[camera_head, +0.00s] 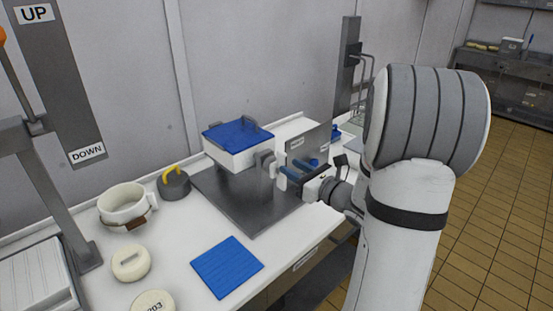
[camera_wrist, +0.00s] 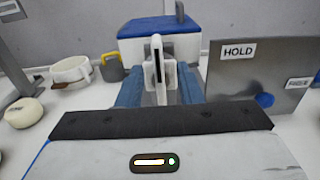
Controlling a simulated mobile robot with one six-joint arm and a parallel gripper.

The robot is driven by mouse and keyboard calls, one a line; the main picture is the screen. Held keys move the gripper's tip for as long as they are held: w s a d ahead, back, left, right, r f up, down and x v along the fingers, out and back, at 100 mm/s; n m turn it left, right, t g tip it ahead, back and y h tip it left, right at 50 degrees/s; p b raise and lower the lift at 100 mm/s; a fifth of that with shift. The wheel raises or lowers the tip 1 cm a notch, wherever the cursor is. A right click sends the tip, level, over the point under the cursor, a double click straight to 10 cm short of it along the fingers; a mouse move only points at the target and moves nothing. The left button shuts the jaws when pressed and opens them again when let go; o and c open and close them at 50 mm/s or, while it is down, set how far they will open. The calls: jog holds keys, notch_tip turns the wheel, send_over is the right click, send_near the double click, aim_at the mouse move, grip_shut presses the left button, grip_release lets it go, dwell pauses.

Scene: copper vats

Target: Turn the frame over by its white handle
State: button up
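My gripper (camera_head: 281,174) reaches in from the right, level with the handle. In the wrist view its two blue fingers (camera_wrist: 159,85) are apart, one on each side of the handle, with gaps visible. Contact with the handle cannot be made out.
A metal panel labelled HOLD (camera_wrist: 258,78) stands close right of my gripper. A white cup (camera_head: 122,203), a grey weight with yellow handle (camera_head: 173,184), pale round pieces (camera_head: 131,262) and a blue mat (camera_head: 227,267) lie left and front. An UP/DOWN post (camera_head: 62,80) stands far left.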

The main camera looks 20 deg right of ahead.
aim_at(277, 159)
jog(key=x, duration=0.6)
jog(key=shift+w+a+p, duration=0.15)
jog(key=shift+w+p, duration=0.1)
jog(key=shift+p, duration=0.15)
grip_shut()
